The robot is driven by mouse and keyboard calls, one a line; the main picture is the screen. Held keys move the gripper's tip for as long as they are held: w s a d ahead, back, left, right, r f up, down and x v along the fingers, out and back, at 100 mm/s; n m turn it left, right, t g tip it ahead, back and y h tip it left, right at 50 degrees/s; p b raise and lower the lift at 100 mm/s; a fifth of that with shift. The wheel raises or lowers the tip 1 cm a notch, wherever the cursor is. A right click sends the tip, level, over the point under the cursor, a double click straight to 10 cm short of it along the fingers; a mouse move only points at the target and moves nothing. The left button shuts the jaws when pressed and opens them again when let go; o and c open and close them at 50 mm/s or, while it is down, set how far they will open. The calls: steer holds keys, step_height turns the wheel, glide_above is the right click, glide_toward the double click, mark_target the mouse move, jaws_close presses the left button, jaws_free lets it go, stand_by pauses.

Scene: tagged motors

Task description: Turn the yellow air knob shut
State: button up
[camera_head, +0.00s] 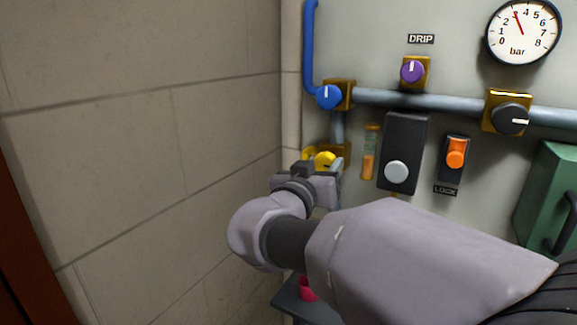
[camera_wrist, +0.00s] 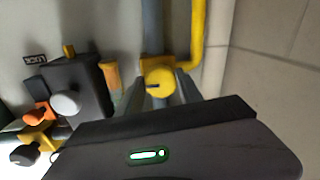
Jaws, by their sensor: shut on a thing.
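The yellow air knob (camera_head: 325,159) sits on a brass block at the lower left of the panel, partly hidden behind my gripper (camera_head: 337,171) in the head view. In the wrist view, the yellow knob (camera_wrist: 160,80) lies between the two fingers of my gripper (camera_wrist: 161,90), which are shut on it. A short dark mark on its face points left in that view. A yellow pipe (camera_wrist: 197,40) runs beside the knob.
A blue knob (camera_head: 329,96) is above and a black box with a white button (camera_head: 396,172) is to the right. An orange knob (camera_head: 456,152), black knob (camera_head: 510,119), purple knob (camera_head: 412,70) and gauge (camera_head: 522,31) are farther right. A bare wall (camera_head: 150,150) stands close on the left.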

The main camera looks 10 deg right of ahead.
steer(key=shift+n+b, duration=0.3)
steer(key=shift+b, duration=0.2)
steer(key=n+b, duration=0.2)
steer(key=b, duration=0.1)
steer(key=shift+f+n, duration=0.15)
steer(key=shift+n, duration=0.25)
steer(key=n+b, duration=0.2)
steer(key=n, duration=0.2)
steer(key=shift+r+g, duration=0.2)
steer(key=shift+g, duration=0.2)
steer(key=n, duration=0.5)
steer(key=shift+r+g+h, duration=0.1)
steer(key=shift+g+h, duration=0.2)
steer(key=shift+g, duration=0.1)
steer(key=shift+a+n+p, duration=0.1)
steer(key=shift+n+p, duration=0.45)
steer(key=shift+n, duration=1.55)
steer(key=o, duration=1.4)
steer(key=shift+c, duration=0.2)
